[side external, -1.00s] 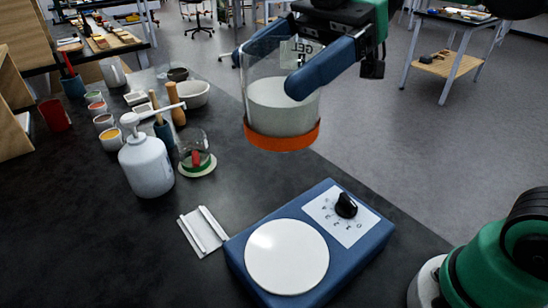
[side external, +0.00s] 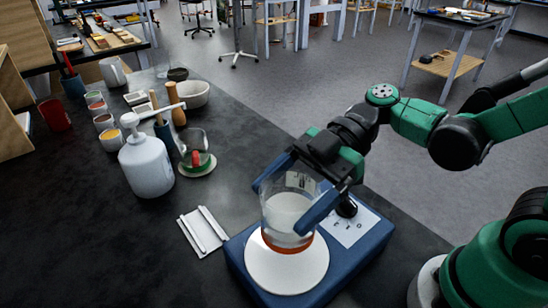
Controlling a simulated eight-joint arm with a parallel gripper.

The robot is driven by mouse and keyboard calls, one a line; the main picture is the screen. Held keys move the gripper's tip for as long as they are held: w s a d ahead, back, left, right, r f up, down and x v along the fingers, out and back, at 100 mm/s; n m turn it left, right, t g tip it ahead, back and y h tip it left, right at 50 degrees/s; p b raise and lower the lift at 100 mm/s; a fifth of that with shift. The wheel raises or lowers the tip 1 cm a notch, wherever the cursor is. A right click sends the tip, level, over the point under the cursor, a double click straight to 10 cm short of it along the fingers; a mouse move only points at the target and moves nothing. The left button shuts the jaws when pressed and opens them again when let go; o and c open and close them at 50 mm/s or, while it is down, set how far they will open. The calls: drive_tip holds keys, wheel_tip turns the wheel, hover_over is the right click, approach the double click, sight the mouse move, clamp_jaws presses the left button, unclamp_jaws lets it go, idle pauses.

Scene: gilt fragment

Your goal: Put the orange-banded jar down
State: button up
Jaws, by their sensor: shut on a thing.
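The orange-banded jar (side external: 287,212) is clear, upright and partly filled with something whitish. Its orange band (side external: 288,246) is at the bottom. My gripper (side external: 292,195) is shut on the jar, one blue finger on each side of its wall. The jar is over the back half of the round white plate (side external: 285,277) on the blue stirrer-like device. Its base looks at or very close to the plate; I cannot tell whether it touches.
The blue device (side external: 240,272) has a black knob (side external: 346,207). A small white rack (side external: 203,231) lies to its left. A white pump bottle (side external: 146,163), a small glass on a green-rimmed coaster (side external: 197,168) and several paint cups stand farther back. The dark bench at front left is clear.

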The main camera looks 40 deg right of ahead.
sight(307, 204)
drive_tip(key=shift+f, duration=2.3)
drive_tip(key=o, duration=1.4)
drive_tip(key=v, duration=0.7)
drive_tip(key=shift+d+r, duration=0.1)
drive_tip(key=shift+d, duration=0.15)
